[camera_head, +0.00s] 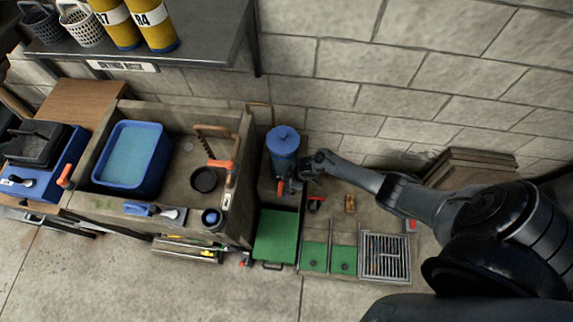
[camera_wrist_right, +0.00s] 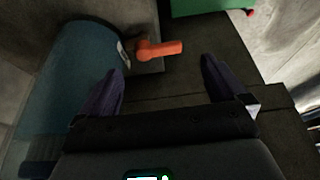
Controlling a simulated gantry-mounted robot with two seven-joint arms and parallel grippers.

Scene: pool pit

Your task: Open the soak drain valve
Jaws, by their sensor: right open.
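An orange valve handle (camera_head: 282,187) sits low on the front of a blue barrel (camera_head: 285,152). In the right wrist view the orange handle (camera_wrist_right: 160,48) lies sideways beyond my fingertips, beside the blue barrel (camera_wrist_right: 72,90). My right gripper (camera_head: 310,170) is just right of the barrel. In the wrist view it (camera_wrist_right: 160,70) is open and empty, its fingers apart from the handle. Other orange handles show at the sink's right side (camera_head: 220,165) and on the blue unit at far left (camera_head: 65,176). I cannot read which one is labelled soak drain. My left gripper is not in view.
A concrete sink (camera_head: 165,125) with a blue tub (camera_head: 132,188) stands left of the barrel. A green panel (camera_head: 276,236) and a metal grate (camera_head: 385,270) lie in front. A shelf (camera_head: 215,40) with yellow cylinders overhangs the back left. A block wall closes the back.

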